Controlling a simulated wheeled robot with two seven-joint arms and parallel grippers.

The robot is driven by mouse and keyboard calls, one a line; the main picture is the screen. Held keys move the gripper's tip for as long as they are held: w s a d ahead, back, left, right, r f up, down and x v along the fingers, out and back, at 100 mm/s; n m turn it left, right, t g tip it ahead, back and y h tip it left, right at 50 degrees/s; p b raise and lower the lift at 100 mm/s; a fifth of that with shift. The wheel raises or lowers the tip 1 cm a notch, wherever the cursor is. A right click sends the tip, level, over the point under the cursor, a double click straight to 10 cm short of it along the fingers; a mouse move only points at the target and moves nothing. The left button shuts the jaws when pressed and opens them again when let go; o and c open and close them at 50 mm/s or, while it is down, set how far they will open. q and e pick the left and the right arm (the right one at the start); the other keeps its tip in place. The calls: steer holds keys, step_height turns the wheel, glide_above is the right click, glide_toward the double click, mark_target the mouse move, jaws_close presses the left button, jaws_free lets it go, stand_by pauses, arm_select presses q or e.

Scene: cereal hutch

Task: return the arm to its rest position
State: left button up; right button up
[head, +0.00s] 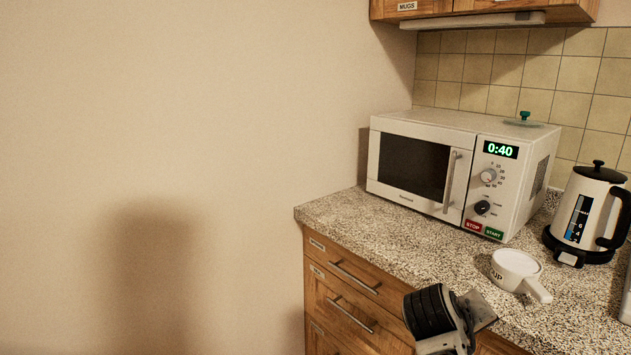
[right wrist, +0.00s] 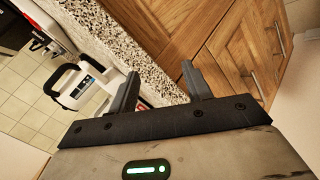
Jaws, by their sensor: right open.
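My right arm comes in at the bottom of the head view, with its gripper (head: 476,312) in front of the counter's front edge. In the right wrist view the two dark fingers of this gripper (right wrist: 160,72) stand well apart with nothing held between them. Beyond them are the speckled counter edge and the wooden cabinet fronts (right wrist: 235,50). My left gripper is in neither view.
A white cup with a handle (head: 515,268) stands on the counter (head: 400,240) near the gripper. A microwave (head: 412,165) showing 0:40 has its door shut, with a green-knobbed lid (head: 524,121) on top. A kettle (head: 588,215) stands right. Open space lies left.

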steer(key=s+a+f+g+y, duration=0.15)
steer(key=s+f+y, duration=0.25)
steer(key=s+f, duration=0.85)
steer(key=s+a+r+y, duration=0.1)
steer(key=s+a+y, duration=0.3)
steer(key=s, duration=1.1)
steer(key=w+a+f+t+y+b, duration=0.3)
steer(key=w+a+f+t, duration=0.3)
steer(key=a+f, duration=0.1)
steer(key=shift+w+y+b, duration=0.2)
steer(key=shift+y+b, duration=0.1)
